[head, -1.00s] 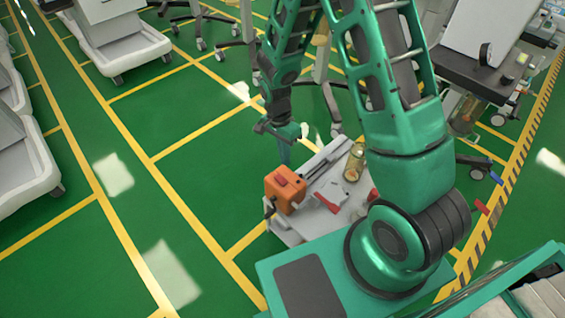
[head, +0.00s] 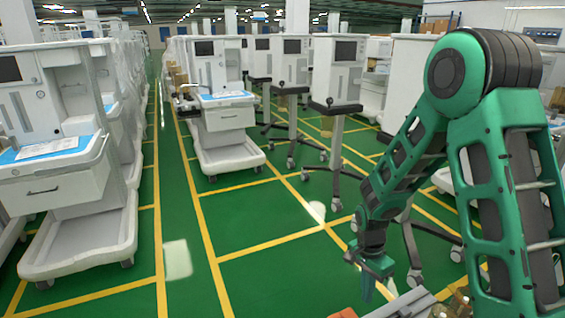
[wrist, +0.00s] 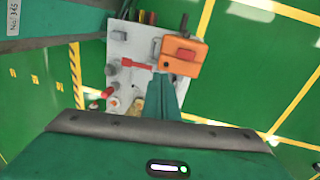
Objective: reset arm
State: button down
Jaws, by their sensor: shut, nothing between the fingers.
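My gripper (head: 376,277) hangs at the end of my green arm on the right of the head view, pointing down. In the wrist view my gripper (wrist: 163,85) shows as green fingers that are shut with nothing between them. It is above a small grey work surface (wrist: 122,45); how far above is hard to tell.
White anaesthesia carts (head: 222,100) stand in rows at the left and back. Wheeled stands (head: 337,90) are behind my arm. Green floor with yellow lines (head: 250,215) is clear in the middle. A red part (wrist: 135,65) lies on the grey surface.

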jog(key=s+d+r+n, duration=0.2)
jog(key=s+d+r, duration=0.35)
jog(key=r, duration=0.25)
jog(key=s+d+r+n, duration=0.1)
jog(key=s+d+r, duration=0.3)
jog(key=d+r, duration=0.3)
jog(key=s+d+r+n, duration=0.1)
jog(key=s+r, duration=0.3)
jog(key=s, duration=0.3)
jog(key=s+d+r+n+t+y, duration=0.1)
jog(key=s+r+n, duration=0.1)
jog(key=s+r, duration=0.3)
jog(key=s, duration=0.3)
jog(key=shift+t, duration=0.3)
jog(key=shift+w+f, duration=0.25)
jog(key=shift+w, duration=0.4)
